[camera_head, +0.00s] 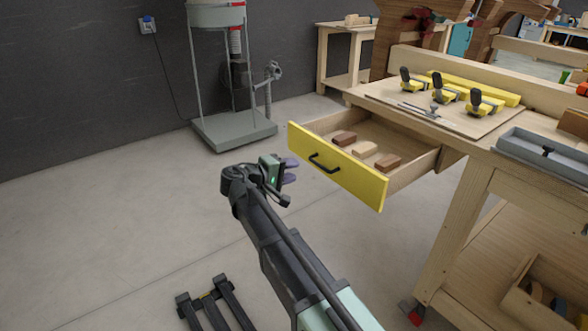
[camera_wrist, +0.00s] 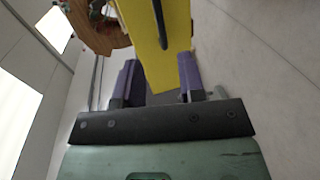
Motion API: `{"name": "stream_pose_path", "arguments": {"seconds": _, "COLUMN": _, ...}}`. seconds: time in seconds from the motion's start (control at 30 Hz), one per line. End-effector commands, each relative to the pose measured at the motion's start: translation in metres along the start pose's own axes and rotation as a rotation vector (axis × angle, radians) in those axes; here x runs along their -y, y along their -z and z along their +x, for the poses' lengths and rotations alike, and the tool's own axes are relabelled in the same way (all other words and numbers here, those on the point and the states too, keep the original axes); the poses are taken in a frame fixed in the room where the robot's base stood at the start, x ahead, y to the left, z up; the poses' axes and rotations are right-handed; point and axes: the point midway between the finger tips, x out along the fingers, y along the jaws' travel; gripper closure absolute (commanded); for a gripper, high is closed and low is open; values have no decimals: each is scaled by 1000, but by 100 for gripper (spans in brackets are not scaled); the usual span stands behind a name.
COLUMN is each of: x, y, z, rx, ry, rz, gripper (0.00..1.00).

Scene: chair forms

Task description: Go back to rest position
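My gripper (camera_head: 287,172) is in front of the yellow drawer front and left of it in the head view, and looks apart from it. In the wrist view my gripper (camera_wrist: 157,82) has its two purple fingers spread apart with nothing held between them. The yellow drawer front (camera_head: 335,165) has a black bar handle (camera_head: 324,163), and the drawer stands open. In the wrist view the yellow drawer front (camera_wrist: 160,40) shows beyond the fingers, with the dark handle (camera_wrist: 160,22) near the top.
Yellow clamp-like tools (camera_head: 446,92) sit on the bench top. A grey machine stand (camera_head: 233,130) is by the dark wall.

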Motion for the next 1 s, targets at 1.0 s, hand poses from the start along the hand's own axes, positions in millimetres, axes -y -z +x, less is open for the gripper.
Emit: {"name": "stream_pose_path", "arguments": {"seconds": 1.0, "x": 27, "y": -288, "z": -15, "rx": 397, "ry": 1320, "rz": 485, "gripper": 63}}
